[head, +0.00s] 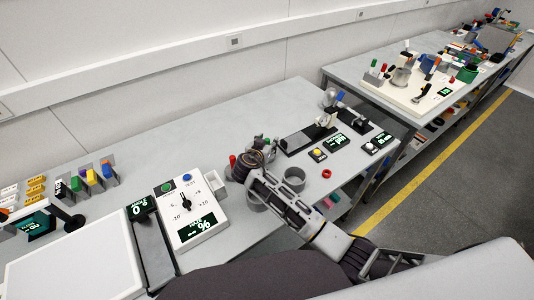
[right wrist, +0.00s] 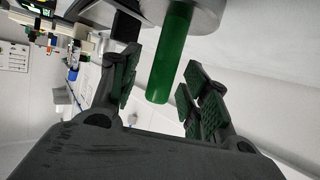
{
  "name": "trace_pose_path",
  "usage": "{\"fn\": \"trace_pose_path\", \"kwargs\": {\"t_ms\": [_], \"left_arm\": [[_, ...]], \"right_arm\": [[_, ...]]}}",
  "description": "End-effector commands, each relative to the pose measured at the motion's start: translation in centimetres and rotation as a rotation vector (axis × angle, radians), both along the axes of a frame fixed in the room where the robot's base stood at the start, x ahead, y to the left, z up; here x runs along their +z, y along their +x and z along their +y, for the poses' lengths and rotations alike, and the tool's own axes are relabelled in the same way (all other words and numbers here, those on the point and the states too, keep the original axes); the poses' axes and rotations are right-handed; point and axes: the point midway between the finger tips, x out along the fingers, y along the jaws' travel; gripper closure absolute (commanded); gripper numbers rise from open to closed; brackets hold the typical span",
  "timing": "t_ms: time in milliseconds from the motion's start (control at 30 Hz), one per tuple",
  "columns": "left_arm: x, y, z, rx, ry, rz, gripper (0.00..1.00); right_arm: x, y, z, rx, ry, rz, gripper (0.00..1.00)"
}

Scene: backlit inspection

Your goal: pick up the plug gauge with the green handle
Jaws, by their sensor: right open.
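The green handle (right wrist: 172,62) of the plug gauge shows in the right wrist view as a smooth cylinder. It joins a wider grey round part (right wrist: 185,12) at the top edge. My right gripper (right wrist: 163,78) is open, with one finger on each side of the handle and visible gaps to it. In the head view my right gripper (head: 264,146) is small and low over the bench, beyond my dark wrist. The green-handled gauge is mostly hidden there. My left gripper is not in view.
A red-handled piece (head: 233,160) stands left of my wrist. Grey cups (head: 294,180) and a red ring (head: 326,173) are near my forearm. A white dial box (head: 190,210) stands to the left, and a black slide fixture (head: 305,137) to the right. The bench's back strip is clear.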

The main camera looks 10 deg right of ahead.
Motion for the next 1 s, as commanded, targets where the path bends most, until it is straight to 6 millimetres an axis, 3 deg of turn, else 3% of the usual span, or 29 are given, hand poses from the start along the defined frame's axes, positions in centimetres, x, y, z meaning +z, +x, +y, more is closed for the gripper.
{"fn": "trace_pose_path", "kwargs": {"t_ms": [233, 567, 1000], "left_arm": [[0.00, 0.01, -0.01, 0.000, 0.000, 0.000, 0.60], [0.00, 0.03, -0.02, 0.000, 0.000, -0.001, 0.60], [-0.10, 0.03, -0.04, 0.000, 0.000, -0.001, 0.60]], "right_arm": [[0.00, -0.01, 0.00, 0.000, 0.000, 0.000, 0.56], [0.01, -0.02, 0.01, 0.000, 0.000, 0.000, 0.99], [0.62, 0.02, 0.04, 0.001, 0.000, -0.002, 1.00]]}}
